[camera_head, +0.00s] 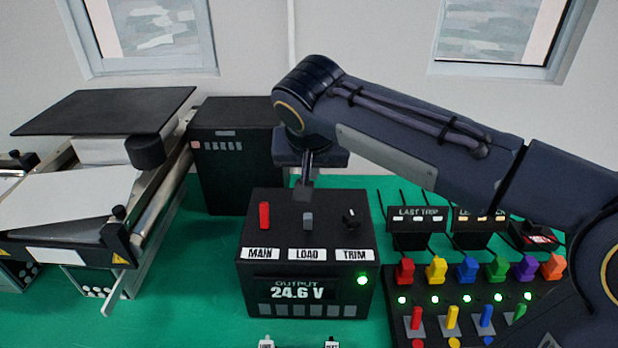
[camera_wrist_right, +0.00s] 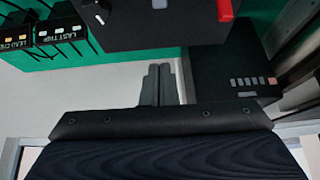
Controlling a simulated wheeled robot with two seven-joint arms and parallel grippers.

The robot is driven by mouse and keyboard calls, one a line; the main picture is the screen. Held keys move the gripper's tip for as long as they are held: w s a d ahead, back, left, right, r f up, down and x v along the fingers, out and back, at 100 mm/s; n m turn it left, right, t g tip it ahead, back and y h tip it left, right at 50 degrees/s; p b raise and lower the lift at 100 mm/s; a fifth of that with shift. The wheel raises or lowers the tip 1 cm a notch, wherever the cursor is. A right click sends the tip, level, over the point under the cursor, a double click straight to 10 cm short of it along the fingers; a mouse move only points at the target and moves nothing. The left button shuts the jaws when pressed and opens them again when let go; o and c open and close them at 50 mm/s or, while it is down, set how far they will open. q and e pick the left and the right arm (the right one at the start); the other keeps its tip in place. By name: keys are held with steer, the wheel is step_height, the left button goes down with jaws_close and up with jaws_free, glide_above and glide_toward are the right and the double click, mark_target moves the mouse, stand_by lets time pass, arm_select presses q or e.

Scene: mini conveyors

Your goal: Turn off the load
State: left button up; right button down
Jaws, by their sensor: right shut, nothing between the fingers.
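The black power box (camera_head: 307,240) stands on the green surface. Its sloped top has a red MAIN lever (camera_head: 264,215), a grey LOAD lever (camera_head: 308,221) and a black TRIM knob (camera_head: 351,218) with a white mark. The front display (camera_head: 297,293) reads 24.6 V, and a green light (camera_head: 362,280) is lit. My right gripper (camera_head: 304,188) points down just above and behind the LOAD lever, its fingers shut and empty; any gap to the lever is hard to judge. The closed fingers (camera_wrist_right: 159,72) show in the right wrist view, with the box above them. My left gripper is not in view.
A black cabinet (camera_head: 234,160) stands behind the box. A conveyor (camera_head: 70,200) is at the left. At the right is a panel (camera_head: 460,298) of coloured switches with green lights, and small LAST TRIP display units (camera_head: 417,216) behind it. My right arm spans the upper right.

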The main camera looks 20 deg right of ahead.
steer(key=v, duration=0.3)
steer(key=shift+s+a+r, duration=0.2)
steer(key=shift+s, duration=0.1)
steer(key=s+d+f+n+g+y, duration=0.1)
steer(key=s+d+f+y, duration=0.2)
steer(key=s+d+f, duration=0.65)
steer(key=s+a+f+t+y, duration=0.1)
steer(key=s+f+y, duration=0.1)
steer(key=s+f, duration=0.7)
steer(key=shift+s+a, duration=0.3)
steer(key=shift+s, duration=0.7)
steer(key=shift+f, duration=0.1)
